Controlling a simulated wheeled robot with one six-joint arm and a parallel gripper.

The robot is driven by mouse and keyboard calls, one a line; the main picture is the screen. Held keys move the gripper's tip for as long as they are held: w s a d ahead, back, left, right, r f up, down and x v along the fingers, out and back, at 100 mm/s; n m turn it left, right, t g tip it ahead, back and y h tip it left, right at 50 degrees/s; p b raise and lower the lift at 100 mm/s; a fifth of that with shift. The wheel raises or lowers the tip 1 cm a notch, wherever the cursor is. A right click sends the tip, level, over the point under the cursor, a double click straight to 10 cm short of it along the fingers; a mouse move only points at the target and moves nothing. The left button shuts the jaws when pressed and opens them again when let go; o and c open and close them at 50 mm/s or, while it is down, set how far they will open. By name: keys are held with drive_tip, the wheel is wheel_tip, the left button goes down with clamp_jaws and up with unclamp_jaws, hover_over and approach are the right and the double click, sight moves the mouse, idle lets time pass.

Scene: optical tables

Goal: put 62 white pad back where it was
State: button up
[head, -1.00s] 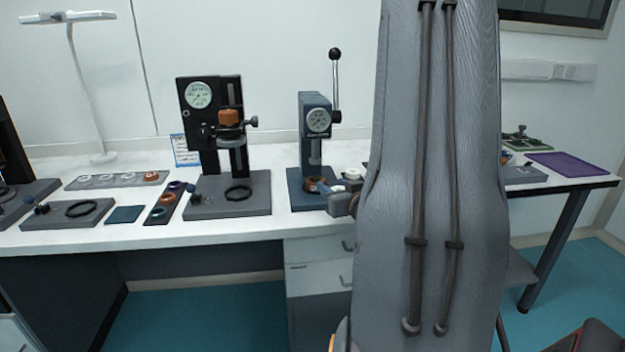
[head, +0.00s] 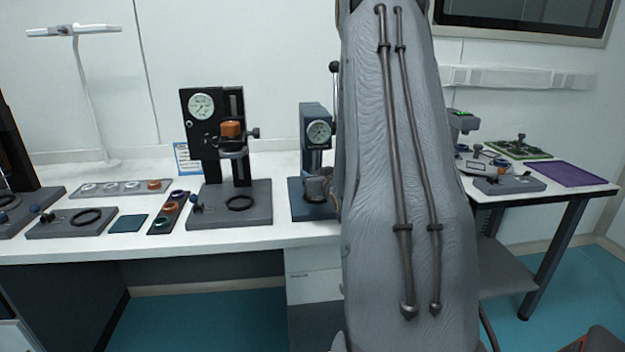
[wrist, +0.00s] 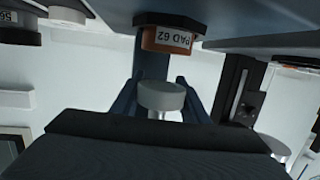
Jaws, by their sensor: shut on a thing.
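The wrist view looks upside down. There, my gripper (wrist: 157,82) has its two dark blue fingers on either side of a pale grey-white round pad (wrist: 162,98) with a short stem, and is shut on it. Beyond it, an orange holder labelled PAD 62 (wrist: 152,40) sits at the base of the blue press; the pad appears apart from it. In the head view the blue press (head: 314,118) stands on the table, with the end of my arm in front of its base.
A black press (head: 197,145) with an orange part stands to the left. Left of it lie a dark strip (head: 157,226) with rings, a teal mat (head: 128,223) and a grey tray (head: 105,190) with several pads. A second table at right carries a purple mat (head: 572,174).

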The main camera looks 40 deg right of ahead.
drive_tip(key=shift+w+d, duration=0.1)
drive_tip(key=shift+w, duration=0.15)
drive_tip(key=shift+p+x, duration=0.3)
drive_tip(key=shift+x, duration=0.7)
drive_tip(key=shift+s+f, duration=0.1)
drive_tip(key=shift+f, duration=0.65)
drive_tip(key=shift+f+p, duration=0.45)
drive_tip(key=shift+f, duration=0.2)
drive_tip(key=shift+f, duration=0.15)
drive_tip(key=o, duration=1.1)
drive_tip(key=shift+o, duration=0.2)
